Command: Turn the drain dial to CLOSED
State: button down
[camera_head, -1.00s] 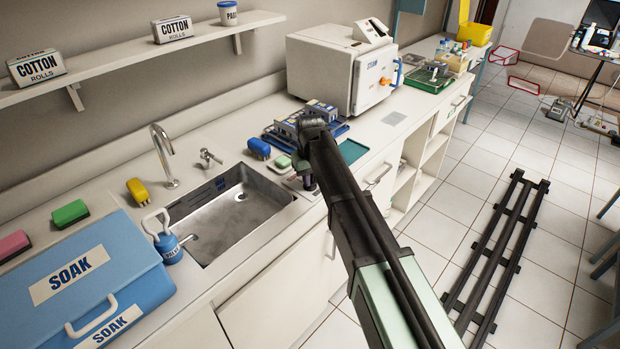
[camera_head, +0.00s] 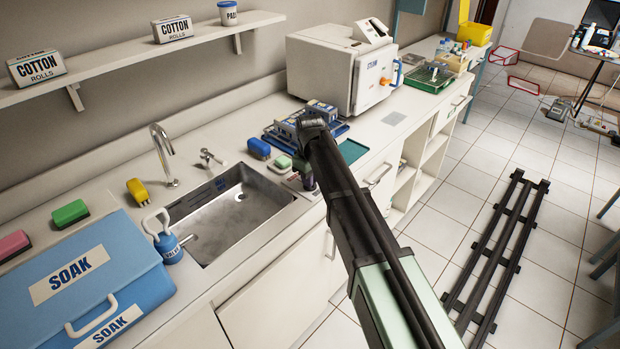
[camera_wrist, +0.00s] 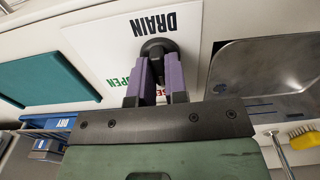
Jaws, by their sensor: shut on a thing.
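The drain dial (camera_wrist: 159,48) is a dark round knob on a white plate (camera_wrist: 95,35) marked DRAIN in the wrist view. Green OPEN lettering shows at the left of the plate, and part of a red word shows beside the fingers. My gripper (camera_wrist: 160,75) has its two purple-grey fingers closed about the dial's grip, which they mostly hide. Which mark the dial points to cannot be told. In the head view my gripper (camera_head: 307,180) is low at the right end of the sink, and my arm hides most of the dial's plate.
The steel sink (camera_head: 225,215) lies left of my gripper, with a tap (camera_head: 163,150) behind it. A blue brush (camera_head: 259,148), a green soap bar (camera_head: 283,161) and a teal mat (camera_head: 352,151) are close by. A blue SOAK box (camera_head: 80,265) stands at the left.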

jog(key=c, duration=1.1)
grip_release()
jog(key=shift+c, duration=0.2)
notch_tip(320, 180, up, 11)
jog(key=p, duration=1.1)
jog(key=shift+f, duration=0.1)
jog(key=s+d+m, duration=0.4)
jog(key=s+d, duration=0.4)
jog(key=s, duration=0.5)
jog(key=s+d+m, duration=0.5)
jog(key=s+d, duration=0.3)
jog(key=s, duration=0.5)
jog(key=shift+s+m, duration=0.3)
